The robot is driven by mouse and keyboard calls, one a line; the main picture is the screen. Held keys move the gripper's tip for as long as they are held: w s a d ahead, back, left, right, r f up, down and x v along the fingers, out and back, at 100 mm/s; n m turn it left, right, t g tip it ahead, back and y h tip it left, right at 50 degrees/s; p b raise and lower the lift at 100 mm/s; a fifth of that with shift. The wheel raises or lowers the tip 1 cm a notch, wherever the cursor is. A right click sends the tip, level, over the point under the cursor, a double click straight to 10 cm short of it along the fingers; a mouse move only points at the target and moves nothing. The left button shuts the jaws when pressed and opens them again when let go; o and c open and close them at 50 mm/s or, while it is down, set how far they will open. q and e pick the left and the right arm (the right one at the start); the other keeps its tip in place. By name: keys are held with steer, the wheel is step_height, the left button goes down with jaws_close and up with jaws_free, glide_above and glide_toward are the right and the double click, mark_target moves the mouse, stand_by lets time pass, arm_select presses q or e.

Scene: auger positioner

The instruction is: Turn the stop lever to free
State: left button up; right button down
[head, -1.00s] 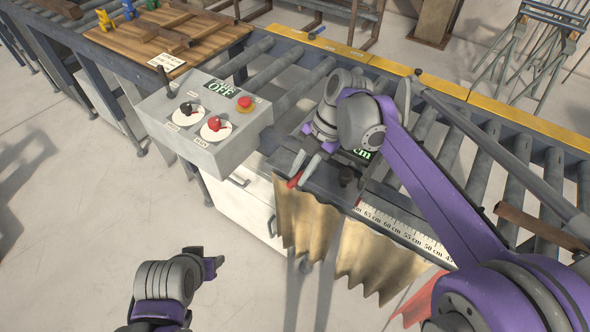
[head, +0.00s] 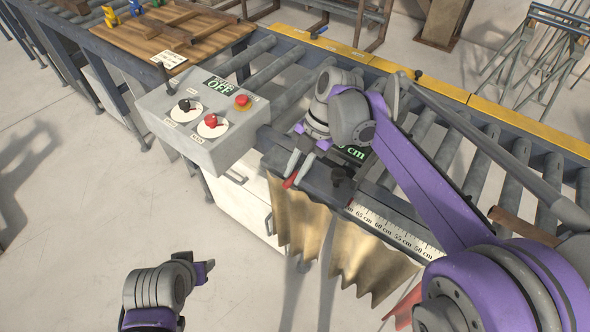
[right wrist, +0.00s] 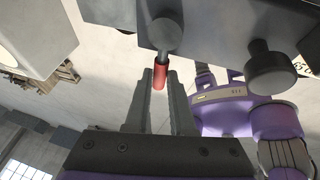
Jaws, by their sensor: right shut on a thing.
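The stop lever is a short bar with a red grip (head: 289,181) at the left end of the dark rail, beside the control box. My right gripper (head: 296,172) reaches down over it, and its jaws are shut on the red grip. In the right wrist view the red grip (right wrist: 159,76) sits between the tips of my right gripper (right wrist: 160,75), below a round grey pivot (right wrist: 163,33). The lever's marked positions cannot be read. My left gripper (head: 207,272) hangs low over the floor, away from the lever; its jaw opening is unclear.
A grey control box (head: 200,145) with dials, a red button (head: 243,102) and an OFF display stands just left. A dark knob (head: 342,175) is close right of the lever, above the scale (head: 385,228). A brass-coloured wavy curtain (head: 300,222) hangs below. Rollers lie behind.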

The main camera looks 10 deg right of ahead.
steer(key=c, duration=0.8)
jaws_free()
steer(key=shift+o, duration=0.2)
steer(key=shift+r, duration=0.1)
steer(key=v, duration=1)
steer(key=shift+d+r+p, duration=0.2)
steer(key=shift+r+p, duration=0.05)
steer(key=shift+p, duration=0.1)
steer(key=shift+w, duration=0.1)
